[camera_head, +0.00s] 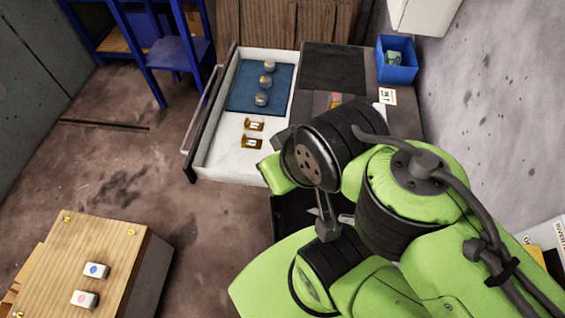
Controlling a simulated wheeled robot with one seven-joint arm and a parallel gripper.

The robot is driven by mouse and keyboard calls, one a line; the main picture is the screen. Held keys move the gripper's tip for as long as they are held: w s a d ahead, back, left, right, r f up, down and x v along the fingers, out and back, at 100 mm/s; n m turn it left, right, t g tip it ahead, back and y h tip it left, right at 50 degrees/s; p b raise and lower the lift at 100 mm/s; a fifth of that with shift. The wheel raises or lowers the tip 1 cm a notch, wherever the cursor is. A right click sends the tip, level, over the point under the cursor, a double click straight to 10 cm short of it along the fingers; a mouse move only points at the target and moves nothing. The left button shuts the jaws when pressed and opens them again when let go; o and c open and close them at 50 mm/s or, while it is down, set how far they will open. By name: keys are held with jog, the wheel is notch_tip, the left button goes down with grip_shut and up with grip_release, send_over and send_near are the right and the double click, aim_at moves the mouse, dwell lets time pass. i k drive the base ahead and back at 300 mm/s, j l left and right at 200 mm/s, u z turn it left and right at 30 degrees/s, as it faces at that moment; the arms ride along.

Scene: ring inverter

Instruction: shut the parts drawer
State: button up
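The parts drawer (222,158) is pulled well out to the left from a dark cabinet (400,121). It is white inside with a dark front panel, and a pale bar handle (201,110) runs along its left side. A blue mat (244,88) in it carries three small round metallic parts (264,81). Two small brown-and-white pieces (252,133) lie on its bare floor. My green arm covers the drawer's near right corner. Thin grey parts that look like my gripper (328,217) show below my wrist, apart from the handle; their opening is unclear.
A wooden-topped box (97,243) with two white blocks (96,270) stands at lower left. Bare floor (165,205) lies left of the drawer. A blue bin (396,72) sits on the cabinet's back right, by the wall. A blue frame (150,77) stands at the back left.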

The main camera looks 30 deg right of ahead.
aim_at(215, 153)
jog(key=i+j+z, duration=0.1)
jog(key=j+z, duration=0.15)
jog(key=j, duration=0.15)
jog(key=j+z, duration=0.2)
jog(key=j, duration=0.15)
jog(key=i+j+z, duration=0.2)
jog(key=j, duration=0.15)
jog(key=i+j+z, duration=0.1)
jog(key=j+z, duration=0.15)
jog(key=i+j+z, duration=0.2)
jog(key=j, duration=0.25)
jog(key=j+z, duration=0.25)
jog(key=j, duration=0.1)
